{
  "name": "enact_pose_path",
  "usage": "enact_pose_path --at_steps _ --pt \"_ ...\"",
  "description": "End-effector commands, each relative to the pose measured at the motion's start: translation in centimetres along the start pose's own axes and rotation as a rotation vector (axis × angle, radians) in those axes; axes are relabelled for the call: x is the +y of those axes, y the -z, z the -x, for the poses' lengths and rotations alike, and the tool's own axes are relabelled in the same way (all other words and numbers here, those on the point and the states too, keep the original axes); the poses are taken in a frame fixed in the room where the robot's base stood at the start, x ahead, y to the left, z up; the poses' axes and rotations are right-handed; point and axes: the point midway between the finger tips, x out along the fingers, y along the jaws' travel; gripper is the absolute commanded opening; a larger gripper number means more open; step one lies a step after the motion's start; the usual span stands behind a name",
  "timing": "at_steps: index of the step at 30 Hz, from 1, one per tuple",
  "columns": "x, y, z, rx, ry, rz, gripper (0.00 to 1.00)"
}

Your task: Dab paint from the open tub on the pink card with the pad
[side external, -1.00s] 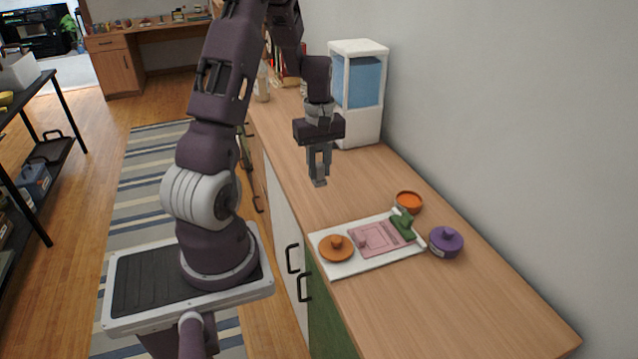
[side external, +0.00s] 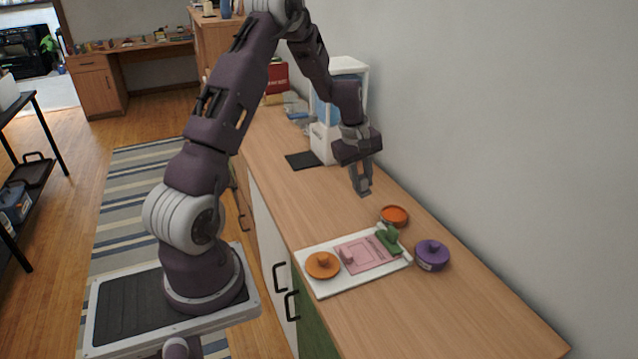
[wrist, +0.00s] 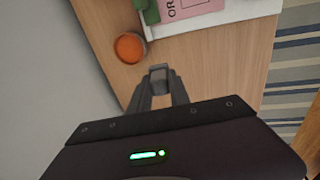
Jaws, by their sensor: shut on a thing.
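My gripper (side external: 362,188) is shut on a small grey block, the pad (wrist: 159,74), and holds it pointing down above the counter, on the far side of the open tub (side external: 394,216). The tub shows orange paint inside; in the wrist view it (wrist: 130,48) is up and left of the pad, apart from it. The pink card (side external: 369,257) lies on a white tray (side external: 333,289) and bears printed lettering, "OR" being readable in the wrist view. A small pink piece (side external: 346,255) sits at the card's left side.
An orange knobbed lid (side external: 323,265) and a green block-like piece (side external: 389,240) are on the tray. A lidded purple tub (side external: 432,255) stands right of it. A white dispenser (side external: 326,143) stands behind my gripper. The wall bounds the right; the near counter is clear.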

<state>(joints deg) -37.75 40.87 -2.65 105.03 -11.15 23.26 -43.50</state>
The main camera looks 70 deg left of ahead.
Motion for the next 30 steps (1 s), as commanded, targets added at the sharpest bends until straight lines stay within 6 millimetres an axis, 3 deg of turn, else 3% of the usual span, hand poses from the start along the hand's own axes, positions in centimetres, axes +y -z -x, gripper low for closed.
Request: enact_pose_path --at_steps 3,6,9,21,30 --pt "4.4 -2.0 -1.0 -0.013 -0.073 0.005 0.0" --pt "6.6 -3.1 -1.3 -0.023 -0.111 0.013 0.0" --pt "7.5 -3.6 -1.6 -0.027 -0.128 0.018 0.0" --pt "6.5 -3.8 -6.2 -0.028 -0.127 0.019 0.0" --pt "6.2 -3.8 -7.3 -0.027 -0.128 0.018 0.0"
